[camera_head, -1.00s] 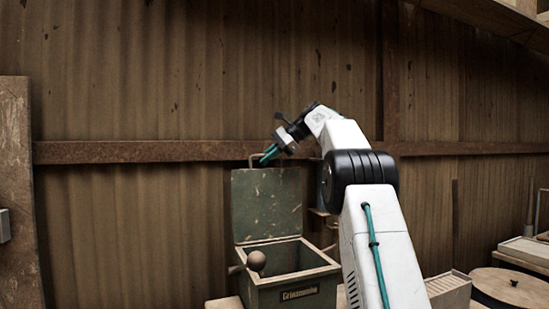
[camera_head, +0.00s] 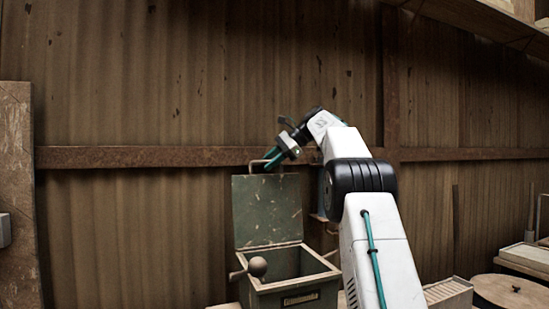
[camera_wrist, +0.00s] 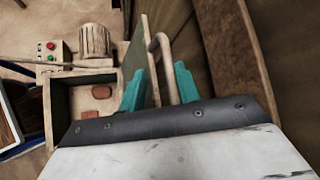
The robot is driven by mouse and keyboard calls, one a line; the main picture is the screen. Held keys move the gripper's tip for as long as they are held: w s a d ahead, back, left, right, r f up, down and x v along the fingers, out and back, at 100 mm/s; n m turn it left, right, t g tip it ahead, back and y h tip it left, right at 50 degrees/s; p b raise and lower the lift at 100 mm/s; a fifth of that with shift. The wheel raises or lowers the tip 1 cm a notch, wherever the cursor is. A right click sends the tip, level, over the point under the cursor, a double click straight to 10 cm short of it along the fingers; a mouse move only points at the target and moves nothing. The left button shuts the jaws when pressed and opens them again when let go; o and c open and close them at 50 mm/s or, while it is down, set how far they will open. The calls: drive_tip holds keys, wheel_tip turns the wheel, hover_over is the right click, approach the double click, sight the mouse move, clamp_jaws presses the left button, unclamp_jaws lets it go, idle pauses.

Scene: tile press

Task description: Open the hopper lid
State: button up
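The green hopper lid (camera_head: 268,212) stands upright, open, at the back of the hopper box (camera_head: 300,288). A bar handle (camera_head: 252,163) sits at the lid's top edge. My gripper (camera_head: 270,160) is at this handle, with its teal fingers spread apart. In the wrist view, the open fingers (camera_wrist: 160,88) stand on either side of the lid's edge (camera_wrist: 135,58) and the curved handle (camera_wrist: 163,50), with visible gaps. Whether a finger touches the handle is unclear. The hopper's inside shows, with reddish-brown pieces (camera_wrist: 102,92) in it.
A lever with a round knob (camera_head: 257,266) sticks out at the hopper's front left. A rusty wall beam (camera_head: 130,157) runs just behind my gripper. A box with red and green buttons (camera_wrist: 50,52) and a ribbed motor-like cylinder (camera_wrist: 94,40) are near the hopper.

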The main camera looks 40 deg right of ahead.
drive_tip(key=v, duration=0.7)
idle(0.3)
idle(0.3)
